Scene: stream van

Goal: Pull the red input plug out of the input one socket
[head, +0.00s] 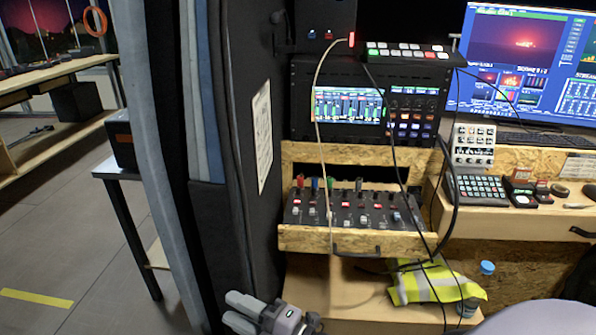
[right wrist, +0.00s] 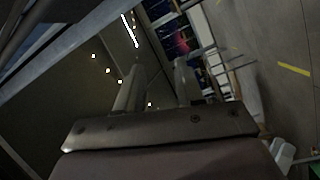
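A small red plug (head: 300,182) stands upright at the left end of the back row of the mixer (head: 345,208), with green and blue plugs beside it. The socket under it and its label are too small to make out. My right gripper (head: 232,308) is low at the bottom of the head view, left of and below the mixer, well apart from the plug. Its fingers point left and stand apart with nothing between them. The right wrist view also shows its two fingers (right wrist: 157,85) spread and empty, without the plug. My left gripper is not in view.
The mixer sits on a wooden pull-out shelf (head: 350,241). Cables hang in front of it. A dark partition (head: 235,110) stands to the left. A yellow vest (head: 430,285) and a blue-capped bottle (head: 486,268) lie below right. A control screen unit (head: 350,105) is above.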

